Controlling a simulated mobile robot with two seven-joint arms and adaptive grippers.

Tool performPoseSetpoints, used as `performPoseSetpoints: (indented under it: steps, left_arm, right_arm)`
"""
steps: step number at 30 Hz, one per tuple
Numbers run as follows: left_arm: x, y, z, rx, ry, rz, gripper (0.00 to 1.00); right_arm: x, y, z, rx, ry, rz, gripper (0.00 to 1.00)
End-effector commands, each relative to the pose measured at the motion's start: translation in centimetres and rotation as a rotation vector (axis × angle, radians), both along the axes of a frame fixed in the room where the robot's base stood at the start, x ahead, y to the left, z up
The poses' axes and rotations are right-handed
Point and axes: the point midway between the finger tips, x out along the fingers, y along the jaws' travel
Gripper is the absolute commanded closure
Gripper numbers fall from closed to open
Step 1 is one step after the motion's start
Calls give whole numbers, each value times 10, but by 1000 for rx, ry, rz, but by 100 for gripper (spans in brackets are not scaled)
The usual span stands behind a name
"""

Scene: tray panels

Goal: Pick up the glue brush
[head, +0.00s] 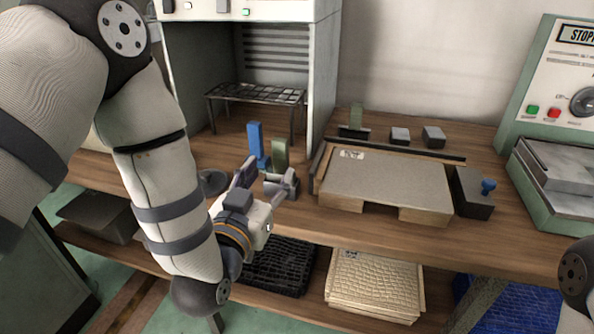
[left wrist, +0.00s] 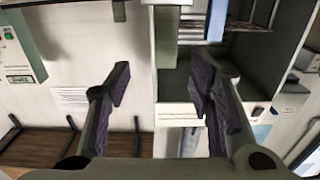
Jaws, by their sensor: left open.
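My left gripper (head: 264,183) is open in the head view, above the front of the bench left of centre. Its two dark finger pads also stand apart in the left wrist view (left wrist: 158,88), with nothing between them. Just beyond it stand a blue upright piece (head: 255,143) and a green upright piece (head: 280,153). A dark block (head: 472,196) at the right carries a small blue knob (head: 488,186). I cannot tell which of these, if any, is the glue brush. My right gripper is not in view.
A grey panel on a wooden base (head: 385,182) lies mid-bench. A cabinet with a wire rack (head: 257,94) stands behind the gripper. A green machine (head: 545,190) is at the right. Small grey blocks (head: 400,136) sit at the back. Trays (head: 375,287) lie on the lower shelf.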

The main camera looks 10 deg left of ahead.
Motion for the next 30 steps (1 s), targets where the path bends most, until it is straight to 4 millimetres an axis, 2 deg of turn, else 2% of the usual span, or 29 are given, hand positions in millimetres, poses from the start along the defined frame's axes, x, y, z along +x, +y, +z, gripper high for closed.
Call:
performPoseSetpoints:
  steps: [3,8,15,23,27,29,30]
  left_arm:
    - [25,0,-3,0,2,1,52]
    - [45,0,-4,-1,5,1,52]
    - [87,2,-9,-1,6,0,52]
    - [91,2,-7,-1,6,-1,52]
    - [91,2,-7,-1,6,-1,83]
    - [91,2,-7,-1,6,-1,97]
    - [91,2,-7,-1,6,-1,100]
  right_arm:
    - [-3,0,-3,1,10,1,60]
    - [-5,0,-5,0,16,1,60]
    - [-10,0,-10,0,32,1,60]
    - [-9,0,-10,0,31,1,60]
    - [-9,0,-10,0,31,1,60]
    - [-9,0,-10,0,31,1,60]
    - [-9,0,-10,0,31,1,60]
